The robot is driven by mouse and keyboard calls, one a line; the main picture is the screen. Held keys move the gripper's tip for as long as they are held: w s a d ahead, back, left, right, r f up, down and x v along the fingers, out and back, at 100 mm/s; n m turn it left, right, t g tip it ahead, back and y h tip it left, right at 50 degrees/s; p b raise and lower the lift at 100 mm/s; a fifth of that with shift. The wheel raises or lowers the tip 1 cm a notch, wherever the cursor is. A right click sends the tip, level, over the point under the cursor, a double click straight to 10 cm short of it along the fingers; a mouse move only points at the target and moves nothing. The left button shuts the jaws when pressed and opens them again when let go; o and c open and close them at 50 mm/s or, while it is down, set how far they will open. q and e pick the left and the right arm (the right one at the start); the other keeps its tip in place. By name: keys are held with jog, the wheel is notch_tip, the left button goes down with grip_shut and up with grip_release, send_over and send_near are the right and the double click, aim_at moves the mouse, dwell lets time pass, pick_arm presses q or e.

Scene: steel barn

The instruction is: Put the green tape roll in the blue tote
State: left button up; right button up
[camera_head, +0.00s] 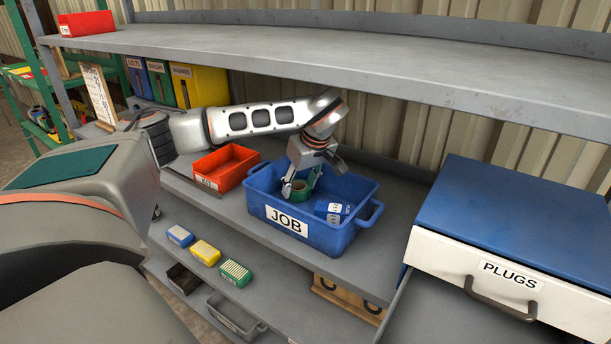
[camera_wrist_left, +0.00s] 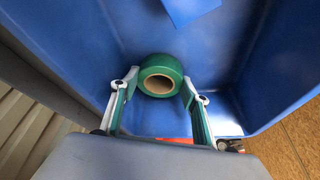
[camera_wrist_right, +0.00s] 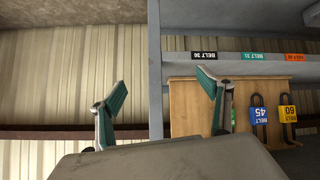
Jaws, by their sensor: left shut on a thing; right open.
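The blue tote (camera_head: 345,236) with a JOB label stands on the middle shelf of the bench. My left gripper (camera_head: 297,186) reaches down into it and is shut on the green tape roll (camera_head: 301,190). In the left wrist view the roll (camera_wrist_left: 163,66) sits between the two fingertips (camera_wrist_left: 160,84), its brown core facing the camera, with the tote's blue walls (camera_wrist_left: 265,75) around it. I cannot tell whether the roll touches the tote floor. My right gripper (camera_wrist_right: 162,90) is open and empty in the right wrist view, away from the tote.
A small blue box (camera_head: 333,210) lies in the tote to the right of the roll. A red bin (camera_head: 225,168) stands left of the tote. A white PLUGS drawer unit (camera_head: 505,262) with a blue top is at the right. A grey upper shelf (camera_head: 330,50) runs above my left arm.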

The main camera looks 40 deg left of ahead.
aim_at(323, 210)
pick_arm(q)
jog(key=shift+s+a+r, duration=0.15)
jog(key=shift+s+a, duration=0.05)
jog(key=shift+s, duration=0.5)
jog(key=shift+w+d, duration=0.1)
jog(key=shift+w, duration=0.15)
jog(key=shift+f, duration=0.2)
jog(key=o, duration=0.9)
jog(key=shift+o, duration=0.2)
jog(key=shift+s+r, duration=0.1)
jog(key=shift+r, duration=0.3)
jog(key=shift+s+d+r, duration=0.1)
jog(key=shift+d+r, duration=0.8)
jog(key=shift+r, duration=0.3)
jog(key=s+d, duration=0.1)
jog(key=d, duration=0.2)
jog(key=s+d+b, duration=0.1)
jog(key=d, duration=0.3)
jog(key=s+d, duration=0.1)
jog(key=d, duration=0.2)
jog(key=shift+s+d, duration=0.15)
jog(key=shift+d, duration=0.25)
pick_arm(e)
jog(key=shift+s+a+r+t+y, duration=0.15)
jog(key=shift+a+r, duration=0.1)
jog(key=shift+a, duration=0.35)
jog(key=shift+a+r+t+y, duration=0.15)
jog(key=shift+a+r, duration=0.05)
jog(key=shift+a, duration=0.4)
